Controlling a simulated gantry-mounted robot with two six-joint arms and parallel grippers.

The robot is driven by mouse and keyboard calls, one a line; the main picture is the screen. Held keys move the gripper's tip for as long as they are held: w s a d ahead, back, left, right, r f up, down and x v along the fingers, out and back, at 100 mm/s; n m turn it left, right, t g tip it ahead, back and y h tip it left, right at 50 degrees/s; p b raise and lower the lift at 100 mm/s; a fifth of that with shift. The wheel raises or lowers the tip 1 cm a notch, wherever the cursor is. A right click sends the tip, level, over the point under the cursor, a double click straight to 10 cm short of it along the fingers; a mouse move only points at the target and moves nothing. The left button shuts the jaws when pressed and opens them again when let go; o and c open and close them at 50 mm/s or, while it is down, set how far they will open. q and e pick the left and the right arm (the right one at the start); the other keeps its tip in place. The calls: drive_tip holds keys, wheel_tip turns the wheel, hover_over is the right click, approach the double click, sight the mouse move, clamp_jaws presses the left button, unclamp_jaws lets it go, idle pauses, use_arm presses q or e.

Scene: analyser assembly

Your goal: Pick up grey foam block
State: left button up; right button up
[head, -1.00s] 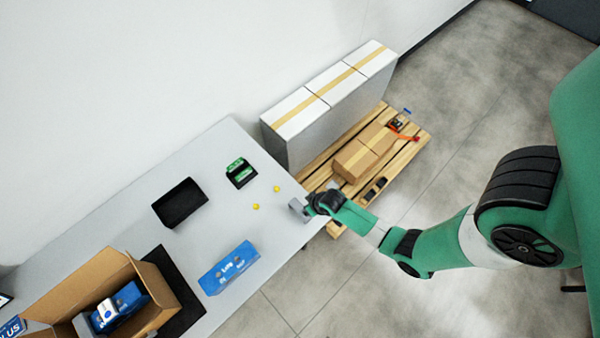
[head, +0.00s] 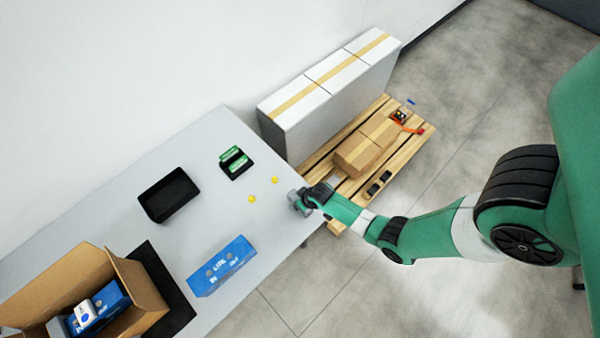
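A small grey block (head: 294,197), which looks like the grey foam block, is at the right end of the table near its edge. My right gripper (head: 304,203) comes in from the right and is right at the block, partly hiding it. The fingers are too small and dark to show whether they are open or closed on it. I cannot tell whether the block rests on the table or is raised. My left gripper is not in view.
On the table (head: 120,190) are two yellow pieces (head: 252,199), a black tray (head: 169,194), a black holder with green parts (head: 235,162), a blue box (head: 221,266) and an open carton (head: 140,284). A pallet (head: 400,170) with boxes stands beyond the table's right end.

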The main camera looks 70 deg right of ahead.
drive_tip(key=shift+f, duration=0.25)
idle(0.4)
clamp_jaws()
idle(0.4)
